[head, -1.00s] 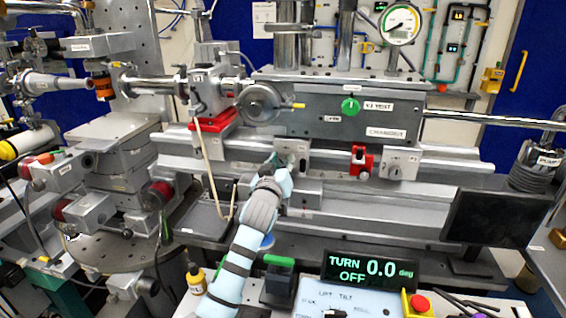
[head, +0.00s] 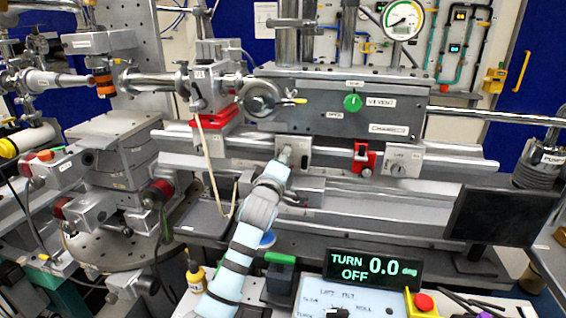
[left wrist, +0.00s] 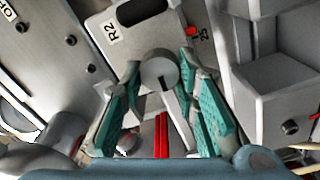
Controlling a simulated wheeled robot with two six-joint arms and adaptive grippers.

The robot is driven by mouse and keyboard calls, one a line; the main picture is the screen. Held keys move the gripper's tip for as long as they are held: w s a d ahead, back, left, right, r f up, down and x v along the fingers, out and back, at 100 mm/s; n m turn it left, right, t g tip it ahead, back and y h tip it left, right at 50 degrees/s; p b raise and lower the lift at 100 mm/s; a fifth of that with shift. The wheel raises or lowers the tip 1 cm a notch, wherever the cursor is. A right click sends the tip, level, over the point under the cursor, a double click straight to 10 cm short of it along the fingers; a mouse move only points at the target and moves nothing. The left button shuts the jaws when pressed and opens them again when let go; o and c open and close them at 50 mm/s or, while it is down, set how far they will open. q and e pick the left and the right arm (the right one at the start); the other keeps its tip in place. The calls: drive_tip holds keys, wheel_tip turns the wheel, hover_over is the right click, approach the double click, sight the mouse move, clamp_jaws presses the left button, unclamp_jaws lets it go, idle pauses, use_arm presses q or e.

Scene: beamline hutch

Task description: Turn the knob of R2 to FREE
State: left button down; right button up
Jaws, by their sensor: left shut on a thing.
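In the left wrist view, the R2 block (left wrist: 135,42) is a pale grey plate with an R2 label and a dark oval slot. Its round grey knob (left wrist: 158,70) has a dark line pointing down in the picture. My left gripper (left wrist: 161,80) has its teal-padded fingers on both sides of the knob and is shut on it. In the head view, my left gripper (head: 286,153) reaches up to the R2 block (head: 295,145) on the rail; the knob is hidden there. A small red mark sits right of the slot; its lettering is unclear. My right gripper is not in view.
A display (head: 372,267) reads TURN 0.0 deg, OFF. A red clamp (head: 364,158) and a LOCK block (head: 402,160) sit on the rail to the right. A dark monitor (head: 500,217) stands right.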

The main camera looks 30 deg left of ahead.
use_arm(q)
drive_tip(key=shift+f+n, duration=0.15)
drive_tip(key=shift+n, duration=0.35)
drive_tip(key=c, duration=1.5)
unclamp_jaws()
drive_tip(key=v, duration=1.2)
